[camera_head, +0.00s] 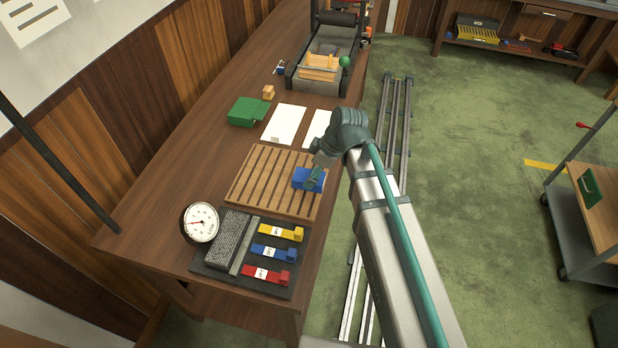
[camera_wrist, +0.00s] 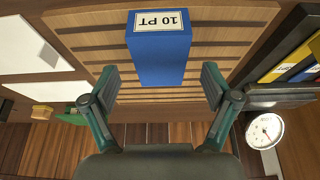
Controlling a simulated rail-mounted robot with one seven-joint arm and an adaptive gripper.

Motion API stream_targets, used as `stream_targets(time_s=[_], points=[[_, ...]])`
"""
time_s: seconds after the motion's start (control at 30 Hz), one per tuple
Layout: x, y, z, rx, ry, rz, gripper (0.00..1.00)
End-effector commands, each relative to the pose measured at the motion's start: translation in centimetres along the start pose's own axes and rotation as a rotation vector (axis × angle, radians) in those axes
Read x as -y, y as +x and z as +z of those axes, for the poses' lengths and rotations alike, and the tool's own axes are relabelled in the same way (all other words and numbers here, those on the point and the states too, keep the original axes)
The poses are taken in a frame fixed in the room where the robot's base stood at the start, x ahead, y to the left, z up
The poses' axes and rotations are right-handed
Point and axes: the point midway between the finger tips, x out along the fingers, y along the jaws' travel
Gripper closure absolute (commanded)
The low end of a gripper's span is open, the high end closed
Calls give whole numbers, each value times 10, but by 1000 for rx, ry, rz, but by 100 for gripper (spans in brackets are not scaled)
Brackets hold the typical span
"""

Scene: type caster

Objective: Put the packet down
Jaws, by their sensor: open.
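The packet (camera_head: 301,183) is a blue block lying on the slatted wooden rack (camera_head: 262,182), near its right edge. In the wrist view the packet (camera_wrist: 158,62) shows a white "10 PT" label, upside down. In the wrist view my gripper (camera_wrist: 160,84) is open, with one finger on each side of the packet's near end and a visible gap on both sides. The packet seems to rest on the slats; its underside is hidden.
In front of the rack, a dark tray (camera_head: 208,270) holds yellow (camera_head: 281,233), blue (camera_head: 273,253) and red (camera_head: 265,275) labelled pieces. A round dial gauge (camera_head: 201,222) stands beside it. White sheets (camera_head: 284,124) and a green box (camera_head: 248,111) lie behind the rack.

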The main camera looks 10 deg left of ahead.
Motion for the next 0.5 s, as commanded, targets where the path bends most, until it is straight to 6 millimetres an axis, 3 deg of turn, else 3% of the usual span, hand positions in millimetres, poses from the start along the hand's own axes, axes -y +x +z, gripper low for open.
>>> stream_targets(time_s=[0.3,0.5], points=[[0,28,0,1,0,-1,14],[1,31,0,0,0,-1,14]])
